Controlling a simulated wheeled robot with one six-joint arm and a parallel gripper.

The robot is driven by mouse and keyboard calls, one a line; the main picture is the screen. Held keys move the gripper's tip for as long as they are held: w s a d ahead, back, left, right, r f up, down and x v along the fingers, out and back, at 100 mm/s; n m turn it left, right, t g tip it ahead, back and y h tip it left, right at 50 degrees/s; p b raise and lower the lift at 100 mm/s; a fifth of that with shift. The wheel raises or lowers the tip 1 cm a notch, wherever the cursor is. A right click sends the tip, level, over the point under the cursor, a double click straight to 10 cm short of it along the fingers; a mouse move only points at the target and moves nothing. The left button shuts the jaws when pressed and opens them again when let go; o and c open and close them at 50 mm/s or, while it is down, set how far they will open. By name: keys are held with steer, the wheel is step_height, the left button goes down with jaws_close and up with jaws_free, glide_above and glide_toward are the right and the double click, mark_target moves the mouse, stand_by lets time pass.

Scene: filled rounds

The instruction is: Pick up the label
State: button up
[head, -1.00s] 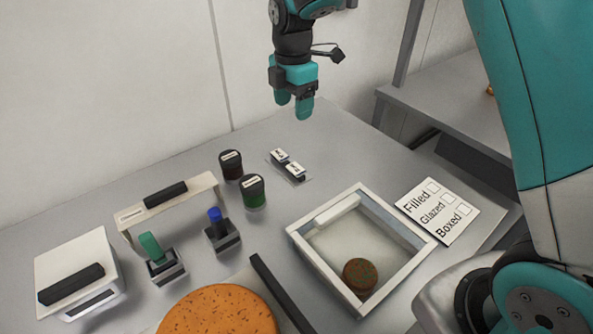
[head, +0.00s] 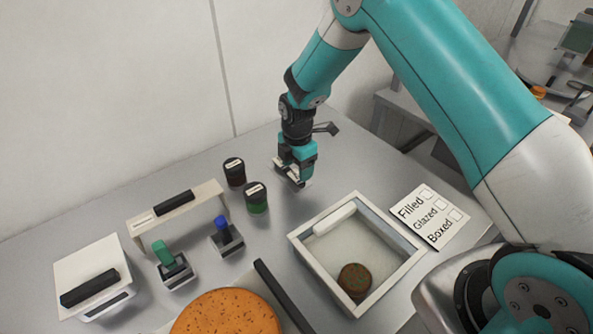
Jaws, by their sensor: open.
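Two small labels with dark blocks stood side by side on a thin plate at the back of the table. My gripper (head: 297,166) is now down over that spot, pointing downward. Its jaws are open and hide most of the labels. Small white and dark parts of the labels (head: 303,183) show beside and below the fingertips. I cannot tell whether the fingers touch a label or stand around one.
Two dark-lidded jars (head: 256,197) stand left of my gripper. An open white-rimmed tray (head: 407,274) holding a brown round (head: 354,279) lies in front, beside a checklist card (head: 427,215). A bridge-shaped stand (head: 205,192), a white box (head: 95,262) and an orange-brown disc (head: 227,313) fill the left.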

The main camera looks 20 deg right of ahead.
steer(key=shift+f, duration=0.9)
steer(key=shift+f, duration=0.1)
steer(key=c, duration=0.4)
steer(key=shift+c, duration=0.2)
